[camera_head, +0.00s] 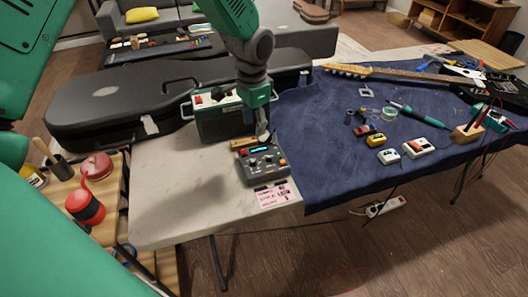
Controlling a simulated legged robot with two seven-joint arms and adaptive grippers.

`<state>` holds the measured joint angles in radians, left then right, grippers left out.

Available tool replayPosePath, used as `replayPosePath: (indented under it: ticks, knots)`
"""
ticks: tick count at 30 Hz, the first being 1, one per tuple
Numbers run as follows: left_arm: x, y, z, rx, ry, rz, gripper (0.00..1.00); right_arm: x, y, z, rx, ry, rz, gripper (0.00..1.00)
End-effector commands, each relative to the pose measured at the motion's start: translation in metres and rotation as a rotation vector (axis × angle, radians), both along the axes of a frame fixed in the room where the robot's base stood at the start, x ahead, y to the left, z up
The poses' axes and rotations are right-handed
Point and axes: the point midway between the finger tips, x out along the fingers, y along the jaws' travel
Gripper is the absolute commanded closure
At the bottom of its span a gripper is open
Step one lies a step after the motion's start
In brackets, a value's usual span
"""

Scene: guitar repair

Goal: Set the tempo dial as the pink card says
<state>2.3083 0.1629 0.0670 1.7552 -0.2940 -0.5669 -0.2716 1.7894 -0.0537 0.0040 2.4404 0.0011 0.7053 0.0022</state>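A dark grey box with a small cyan display (262,150), knobs and coloured buttons sits near the front edge of the pale table; I take it to be the tempo unit (264,170). Which knob is the tempo dial is too small to tell. The pink card (272,195) lies at the table's front edge, just in front of the box; its dark print is too small to read. My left gripper (263,136) points down at the back edge of the box. Its fingers are small and partly hidden, so contact and opening are unclear. My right gripper is not in view.
A green amplifier-like box (218,118) stands right behind, with a black guitar case (150,95) beyond it. A blue cloth (330,165) at the right holds small pedals (388,156), tools and a guitar neck (385,72). The pale tabletop (175,190) to the left is clear.

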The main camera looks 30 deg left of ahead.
Motion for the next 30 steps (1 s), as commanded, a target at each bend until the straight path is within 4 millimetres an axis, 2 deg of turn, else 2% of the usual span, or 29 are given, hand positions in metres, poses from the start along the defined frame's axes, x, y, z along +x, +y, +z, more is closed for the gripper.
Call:
replayPosePath:
  ticks: [5,12,18,24,30]
  knots:
    - [-0.002,0.001,-0.023,0.001,0.006,0.000,0.62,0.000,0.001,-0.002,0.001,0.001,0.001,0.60]
    - [-0.001,-0.003,-0.075,0.006,0.007,-0.001,0.62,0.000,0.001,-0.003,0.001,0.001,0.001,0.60]
    - [-0.002,-0.003,-0.112,0.005,0.005,0.000,0.62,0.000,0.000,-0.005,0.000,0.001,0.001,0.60]
    - [-0.001,0.000,-0.133,0.002,0.002,0.000,0.62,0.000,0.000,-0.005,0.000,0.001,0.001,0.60]
    - [-0.001,0.001,-0.137,0.001,0.003,0.000,0.62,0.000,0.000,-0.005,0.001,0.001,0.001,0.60]
